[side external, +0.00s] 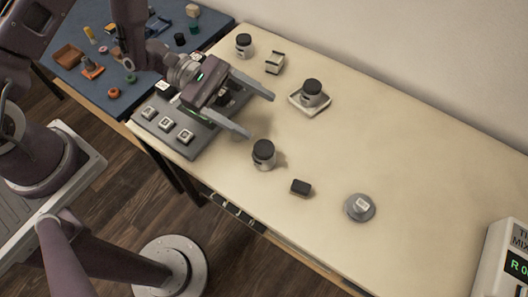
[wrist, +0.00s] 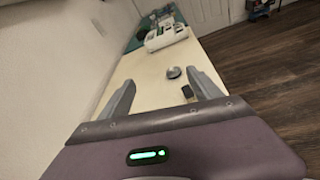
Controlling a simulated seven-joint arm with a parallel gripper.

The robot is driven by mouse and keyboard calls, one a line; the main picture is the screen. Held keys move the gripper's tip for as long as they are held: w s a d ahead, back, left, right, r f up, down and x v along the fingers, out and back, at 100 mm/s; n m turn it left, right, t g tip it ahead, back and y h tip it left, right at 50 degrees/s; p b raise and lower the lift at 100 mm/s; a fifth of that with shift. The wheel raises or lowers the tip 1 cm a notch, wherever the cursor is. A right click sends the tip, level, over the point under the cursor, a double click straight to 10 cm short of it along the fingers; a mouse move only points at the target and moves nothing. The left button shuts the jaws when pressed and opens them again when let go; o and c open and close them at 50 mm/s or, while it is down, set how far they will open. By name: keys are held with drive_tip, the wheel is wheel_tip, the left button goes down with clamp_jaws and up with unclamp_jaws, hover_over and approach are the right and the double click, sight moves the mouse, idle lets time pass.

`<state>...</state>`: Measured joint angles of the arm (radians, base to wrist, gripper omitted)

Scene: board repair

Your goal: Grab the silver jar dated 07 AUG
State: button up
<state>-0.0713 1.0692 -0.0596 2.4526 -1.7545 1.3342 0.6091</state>
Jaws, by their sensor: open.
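Several silver jars with black lids are in the side view: one at the back (side external: 243,47), one on a small pale square base (side external: 311,95), and one near the front edge (side external: 264,157). Their labels are too small to read, so I cannot tell which is dated 07 AUG. My gripper (side external: 259,116) is open, above the left part of the table, its fingers pointing right. The front jar is just beyond the nearer fingertip in the picture. Another dark-topped object (side external: 236,82) is partly hidden behind my gripper. The wrist view shows my open fingers (wrist: 160,77) with nothing between them and no jar.
A grey rack (side external: 186,136) with white blocks is under my gripper. A dark block (side external: 301,187) and a round grey disc with a pale piece (side external: 359,207) lie toward the front. A white machine (side external: 505,265) stands at the right. The table's right middle is clear.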

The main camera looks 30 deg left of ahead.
sight(265, 151)
drive_tip(key=a+f+n+t+y, duration=0.1)
drive_tip(key=f, duration=0.3)
drive_tip(key=a+f+n+t, duration=0.1)
drive_tip(key=f+n, duration=0.1)
drive_tip(key=f, duration=0.2)
drive_tip(key=s+a+f+n+t+y, duration=0.1)
drive_tip(key=f+n, duration=0.1)
drive_tip(key=f, duration=0.2)
drive_tip(key=shift+a+f+y, duration=0.1)
drive_tip(key=shift+a+y, duration=0.05)
drive_tip(key=shift+y, duration=0.15)
drive_tip(key=shift+w+f, duration=0.1)
drive_tip(key=shift+f, duration=0.2)
drive_tip(key=x, duration=0.6)
drive_tip(key=shift+d+r, duration=0.1)
drive_tip(key=shift+d, duration=0.45)
drive_tip(key=c, duration=1.5)
